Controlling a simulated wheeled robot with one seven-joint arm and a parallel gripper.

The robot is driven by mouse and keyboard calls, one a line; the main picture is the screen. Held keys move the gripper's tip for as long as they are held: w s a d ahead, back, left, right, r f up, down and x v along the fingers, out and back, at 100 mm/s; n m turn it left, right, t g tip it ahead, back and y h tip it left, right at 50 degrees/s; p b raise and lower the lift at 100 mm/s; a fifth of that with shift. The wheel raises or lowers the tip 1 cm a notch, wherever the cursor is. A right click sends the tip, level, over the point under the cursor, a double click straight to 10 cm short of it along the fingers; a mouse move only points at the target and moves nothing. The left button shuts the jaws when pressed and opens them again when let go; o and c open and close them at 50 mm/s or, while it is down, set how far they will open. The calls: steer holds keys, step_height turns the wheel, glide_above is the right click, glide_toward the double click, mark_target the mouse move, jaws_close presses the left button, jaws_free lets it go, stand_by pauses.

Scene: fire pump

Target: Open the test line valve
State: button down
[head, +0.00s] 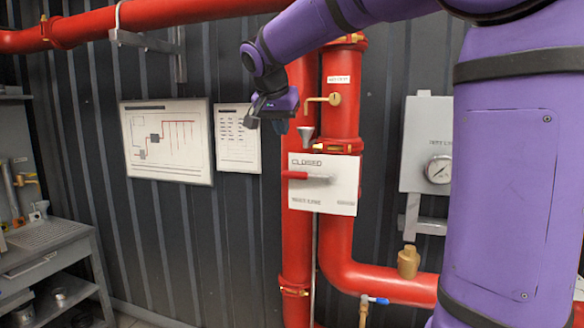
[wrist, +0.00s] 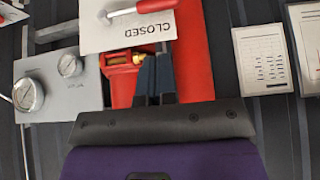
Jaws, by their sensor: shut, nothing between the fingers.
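The test line valve has a lever with a red grip (head: 296,175) on a white plate (head: 335,200) marked CLOSED, fixed in front of the red pipes. The lever lies level across the plate, its grip to the left. In the wrist view, which is upside down, the lever's red grip (wrist: 157,5) and the plate (wrist: 130,38) show at the top edge, partly cut off. My gripper (head: 281,127) points down, above and left of the plate in the head view. Its fingers (wrist: 155,62) are shut and empty, apart from the lever.
A grey gauge panel (head: 428,145) is at right, charts (head: 168,142) hang on the left wall, and a small blue-handled valve (head: 376,299) is low down.

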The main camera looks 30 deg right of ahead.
mark_target(293, 173)
steer(key=x, duration=1.4)
steer(key=shift+f, duration=0.15)
